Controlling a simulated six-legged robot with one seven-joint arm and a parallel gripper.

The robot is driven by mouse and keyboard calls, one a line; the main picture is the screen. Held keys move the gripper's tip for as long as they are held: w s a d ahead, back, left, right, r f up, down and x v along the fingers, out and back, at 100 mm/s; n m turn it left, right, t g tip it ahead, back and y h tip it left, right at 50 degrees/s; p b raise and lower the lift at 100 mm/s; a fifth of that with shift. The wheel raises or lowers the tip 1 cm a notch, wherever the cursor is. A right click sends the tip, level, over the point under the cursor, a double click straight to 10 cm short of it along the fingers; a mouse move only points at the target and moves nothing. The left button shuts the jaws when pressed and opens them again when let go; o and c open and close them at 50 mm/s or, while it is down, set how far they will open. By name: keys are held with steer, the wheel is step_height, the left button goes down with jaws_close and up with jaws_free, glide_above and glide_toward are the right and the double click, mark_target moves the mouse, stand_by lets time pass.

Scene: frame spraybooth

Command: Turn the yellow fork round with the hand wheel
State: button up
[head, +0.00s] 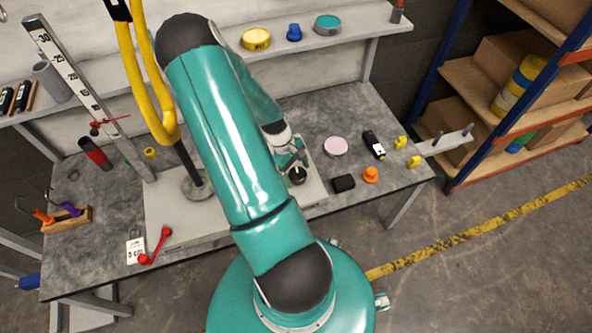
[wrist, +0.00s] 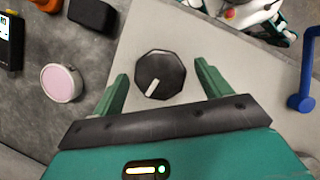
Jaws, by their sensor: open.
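The yellow fork (head: 165,125) stands upright at the left of the head view, its prongs reaching up past the top edge. A dark post on a round foot (head: 196,184) stands just below it. The hand wheel is a black eight-sided knob (wrist: 160,74) with a white mark pointing down-left in the wrist view; it also shows in the head view (head: 297,176). It sits on a pale base plate (wrist: 205,30). My gripper (wrist: 161,68) is open, its green fingers on either side of the knob with gaps showing. Whether the fingertips are down at knob height, I cannot tell.
A black box (head: 343,183), an orange knob (head: 371,174) and a pink-topped disc (head: 335,146) lie right of the wheel. A blue bent part (wrist: 304,88) is at the wrist view's right. A red-ended lever (head: 155,247) lies at the bench's front left.

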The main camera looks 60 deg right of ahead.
steer(key=c, duration=1)
steer(key=shift+m, duration=0.3)
steer(key=m, duration=0.1)
steer(key=m+y, duration=0.1)
steer(key=m, duration=0.1)
steer(key=shift+s+d+m+y, duration=0.1)
steer(key=shift+d+m+y, duration=0.05)
steer(key=shift+m+y, duration=0.15)
steer(key=m+t+y, duration=0.1)
steer(key=m, duration=0.2)
steer(key=shift+m, duration=0.3)
steer(key=m+t, duration=0.1)
steer(key=m, duration=0.1)
steer(key=m+t, duration=0.1)
steer(key=m, duration=0.1)
steer(key=shift+s+d+m+y, duration=0.1)
steer(key=shift+s+m+y, duration=0.05)
steer(key=shift+m+y, duration=0.2)
steer(key=shift+m+t, duration=0.7)
steer(key=shift+m, duration=0.95)
steer(key=shift+y, duration=0.25)
